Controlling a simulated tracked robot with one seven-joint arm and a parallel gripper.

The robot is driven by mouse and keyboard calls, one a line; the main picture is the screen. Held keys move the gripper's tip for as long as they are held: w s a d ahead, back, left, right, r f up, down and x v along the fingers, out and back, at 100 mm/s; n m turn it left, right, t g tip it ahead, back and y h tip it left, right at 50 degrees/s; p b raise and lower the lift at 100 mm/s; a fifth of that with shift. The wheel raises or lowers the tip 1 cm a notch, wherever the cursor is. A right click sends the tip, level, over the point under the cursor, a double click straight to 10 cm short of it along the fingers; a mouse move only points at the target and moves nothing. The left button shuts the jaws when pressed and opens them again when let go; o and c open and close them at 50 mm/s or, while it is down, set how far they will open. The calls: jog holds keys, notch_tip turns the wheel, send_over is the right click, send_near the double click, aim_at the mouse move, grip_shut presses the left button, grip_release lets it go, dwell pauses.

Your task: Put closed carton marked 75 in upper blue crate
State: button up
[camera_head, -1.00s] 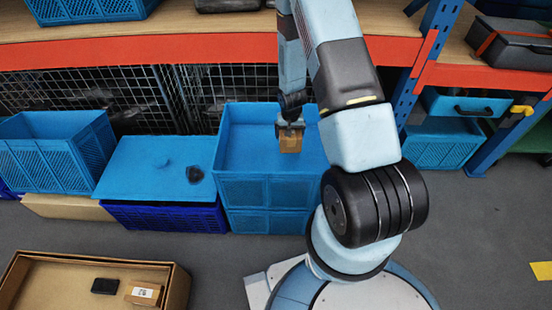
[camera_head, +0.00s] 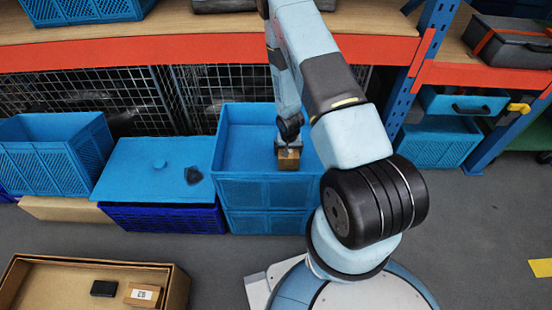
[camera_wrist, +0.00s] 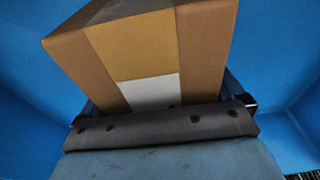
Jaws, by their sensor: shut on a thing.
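My gripper (camera_head: 289,147) is shut on a small brown closed carton (camera_head: 288,160). In the head view the carton hangs within the outline of the upper blue crate (camera_head: 233,148), which is stacked on another blue crate (camera_head: 250,222). In the wrist view the carton (camera_wrist: 150,50) fills the upper middle between the fingers, with a lighter tape band and part of a white label. Its number cannot be read. Blue crate walls (camera_wrist: 285,70) surround it there. Whether the carton touches the crate floor cannot be told.
A lidded blue crate (camera_head: 135,170) with a dark lump (camera_head: 193,176) on top stands to the left. An open blue crate (camera_head: 40,150) is beyond it. A cardboard box (camera_head: 180,290) at lower left holds a labelled carton (camera_head: 141,294) and a black item (camera_head: 104,288). An orange-edged shelf (camera_head: 150,54) runs behind.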

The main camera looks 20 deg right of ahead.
jog(key=shift+f, duration=1.35)
jog(key=shift+f, duration=0.1)
jog(key=o, duration=0.9)
